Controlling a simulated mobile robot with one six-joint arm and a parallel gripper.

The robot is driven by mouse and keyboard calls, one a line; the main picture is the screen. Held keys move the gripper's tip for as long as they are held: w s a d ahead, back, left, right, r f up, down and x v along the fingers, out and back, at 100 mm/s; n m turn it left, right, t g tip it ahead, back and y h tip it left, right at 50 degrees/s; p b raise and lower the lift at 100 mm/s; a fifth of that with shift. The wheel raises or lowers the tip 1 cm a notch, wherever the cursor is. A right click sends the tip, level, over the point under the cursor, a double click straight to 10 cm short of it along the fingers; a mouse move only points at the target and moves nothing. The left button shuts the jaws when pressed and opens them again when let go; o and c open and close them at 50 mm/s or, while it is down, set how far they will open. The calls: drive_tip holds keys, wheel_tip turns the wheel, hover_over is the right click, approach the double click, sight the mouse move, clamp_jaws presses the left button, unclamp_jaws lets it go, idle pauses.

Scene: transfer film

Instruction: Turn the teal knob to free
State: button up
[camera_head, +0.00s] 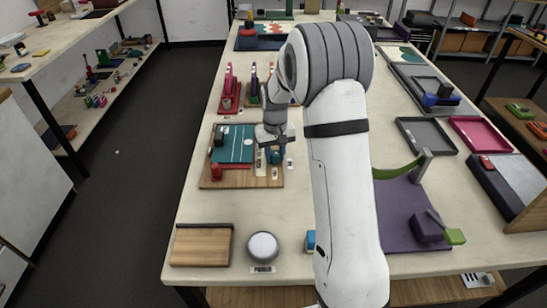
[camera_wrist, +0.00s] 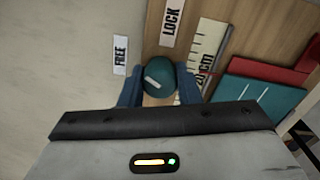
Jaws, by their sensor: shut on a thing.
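The teal knob (camera_wrist: 160,76) is round with a short white mark on top. In the wrist view it sits between the two blue fingers of my gripper (camera_wrist: 158,92), which are shut on its sides. The FREE label (camera_wrist: 120,53) lies to the upper left of the knob, and the LOCK label (camera_wrist: 171,22) lies above it. The white mark is slanted; I cannot tell which label it points to. In the head view my gripper (camera_head: 273,145) reaches down at the right side of the wooden board (camera_head: 235,183), partly hiding the knob (camera_head: 276,157).
A ruler (camera_wrist: 206,45) and a teal panel with a red edge piece (camera_wrist: 285,68) lie right of the knob. A wooden block (camera_head: 201,246) and a round white button (camera_head: 263,246) are at the table's front. Pink-and-red stands (camera_head: 230,95) are behind the board.

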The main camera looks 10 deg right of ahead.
sight(275, 153)
drive_tip(key=n+b, duration=0.1)
drive_tip(key=n, duration=0.4)
drive_tip(key=shift+w+r+n+b, duration=0.1)
drive_tip(key=shift+w+n+b, duration=0.05)
drive_tip(key=shift+n+b, duration=0.2)
drive_tip(key=shift+n, duration=0.25)
drive_tip(key=o, duration=1)
drive_tip(key=shift+r+b, duration=0.3)
drive_tip(key=shift+r, duration=3.55)
